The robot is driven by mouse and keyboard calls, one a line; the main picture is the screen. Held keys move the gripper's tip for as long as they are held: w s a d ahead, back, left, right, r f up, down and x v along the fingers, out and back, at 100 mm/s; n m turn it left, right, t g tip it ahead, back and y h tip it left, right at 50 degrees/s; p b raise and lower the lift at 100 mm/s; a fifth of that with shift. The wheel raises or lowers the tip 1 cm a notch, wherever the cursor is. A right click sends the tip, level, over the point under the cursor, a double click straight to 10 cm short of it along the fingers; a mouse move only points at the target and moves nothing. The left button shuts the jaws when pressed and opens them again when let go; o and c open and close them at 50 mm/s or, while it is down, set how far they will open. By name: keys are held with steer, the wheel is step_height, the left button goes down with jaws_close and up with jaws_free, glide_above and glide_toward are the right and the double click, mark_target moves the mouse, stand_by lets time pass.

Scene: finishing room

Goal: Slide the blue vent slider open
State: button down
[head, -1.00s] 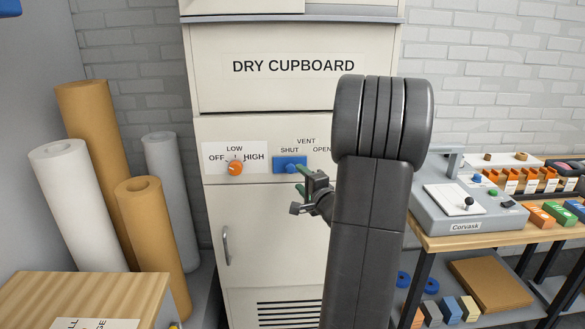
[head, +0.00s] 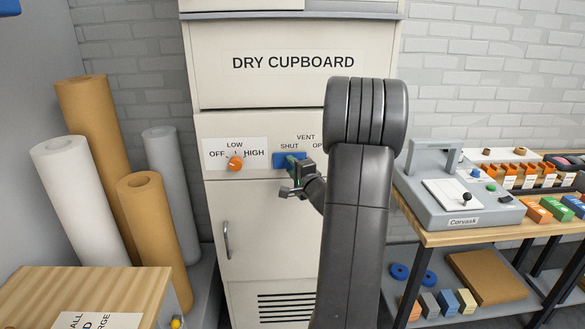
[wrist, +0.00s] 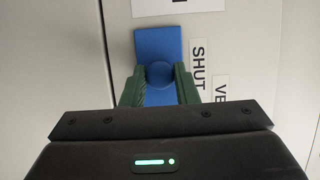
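The blue vent slider (head: 280,158) is on the front panel of the dry cupboard, under the word SHUT. In the wrist view its blue plate and round knob (wrist: 160,74) show between the two green fingers. My gripper (head: 293,161) is at the slider in the head view and covers its right part. In the wrist view my gripper (wrist: 160,85) is open, with one finger on each side of the knob. I see no clear contact between the fingers and the knob.
An orange OFF/LOW/HIGH knob (head: 235,164) sits just left of the slider. My arm hides part of the OPEN label. Paper rolls (head: 152,220) stand at the left. A bench (head: 440,236) with a grey machine (head: 460,205) stands at the right.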

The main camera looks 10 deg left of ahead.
steer(key=w+d+b, duration=0.1)
steer(key=d+b, duration=0.1)
steer(key=d, duration=0.1)
steer(key=w+d+b, duration=0.1)
steer(key=d+b, duration=0.1)
steer(key=d, duration=0.1)
steer(key=w+d+b, duration=0.1)
steer(key=d+b, duration=0.1)
steer(key=d, duration=0.2)
steer(key=shift+f, duration=0.1)
steer(key=shift+s, duration=0.1)
steer(key=c, duration=1.1)
jaws_free()
steer(key=shift+d, duration=0.2)
steer(key=shift+c, duration=0.2)
steer(key=shift+a, duration=0.1)
steer(key=b+v, duration=0.2)
steer(key=v, duration=1.1)
steer(key=shift+s+b, duration=0.3)
steer(key=shift+b, duration=0.1)
